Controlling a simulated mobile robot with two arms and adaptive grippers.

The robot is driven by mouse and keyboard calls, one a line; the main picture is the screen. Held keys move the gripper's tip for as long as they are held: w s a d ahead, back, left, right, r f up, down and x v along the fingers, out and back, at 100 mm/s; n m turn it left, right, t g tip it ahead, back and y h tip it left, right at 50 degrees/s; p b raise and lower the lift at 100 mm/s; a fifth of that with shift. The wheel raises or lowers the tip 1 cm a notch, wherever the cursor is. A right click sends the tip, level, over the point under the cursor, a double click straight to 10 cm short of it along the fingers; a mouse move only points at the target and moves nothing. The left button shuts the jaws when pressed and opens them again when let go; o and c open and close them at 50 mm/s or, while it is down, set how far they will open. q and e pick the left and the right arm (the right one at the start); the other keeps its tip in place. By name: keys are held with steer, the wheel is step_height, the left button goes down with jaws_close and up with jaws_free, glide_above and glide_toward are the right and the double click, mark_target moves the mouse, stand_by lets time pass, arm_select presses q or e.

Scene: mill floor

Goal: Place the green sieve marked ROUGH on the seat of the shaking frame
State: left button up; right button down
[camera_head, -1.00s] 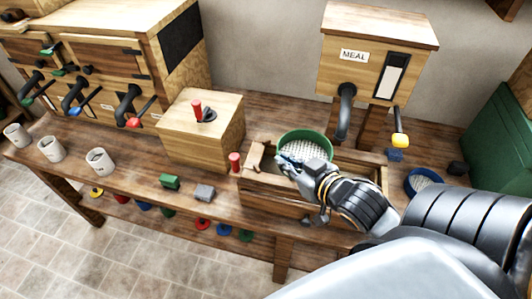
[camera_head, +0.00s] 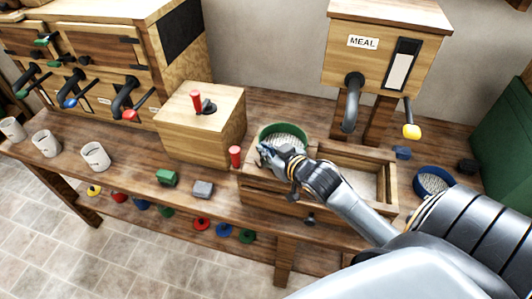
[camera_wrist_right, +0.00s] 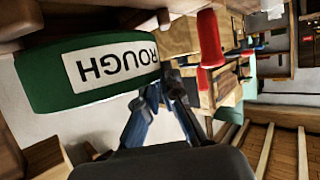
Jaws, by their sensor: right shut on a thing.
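The green sieve (camera_head: 285,129) is at the left end of the wooden shaking frame (camera_head: 388,184) in the head view. Its mesh faces up. In the right wrist view its green wall (camera_wrist_right: 45,85) carries a white label reading ROUGH, upside down. My right gripper (camera_head: 275,154) is shut on the sieve's near rim; its fingers also show in the right wrist view (camera_wrist_right: 163,98). I cannot tell whether the sieve touches the frame or hangs just above it. The seat under it is hidden. My left gripper is not in view.
A blue sieve (camera_head: 435,181) stands right of the frame. A wooden box with a red-knobbed lever (camera_head: 203,125) and a red peg (camera_head: 235,157) are at the left. The MEAL bin (camera_head: 385,50) is behind. Green and grey blocks lie in front; several mugs stand far left.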

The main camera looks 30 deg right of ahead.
steer(key=shift+f, duration=0.85)
steer(key=c, duration=2)
jaws_free()
steer(key=shift+f, duration=0.15)
steer(key=o, duration=0.5)
steer(key=shift+b+v, duration=0.8)
steer(key=shift+v, duration=5.35)
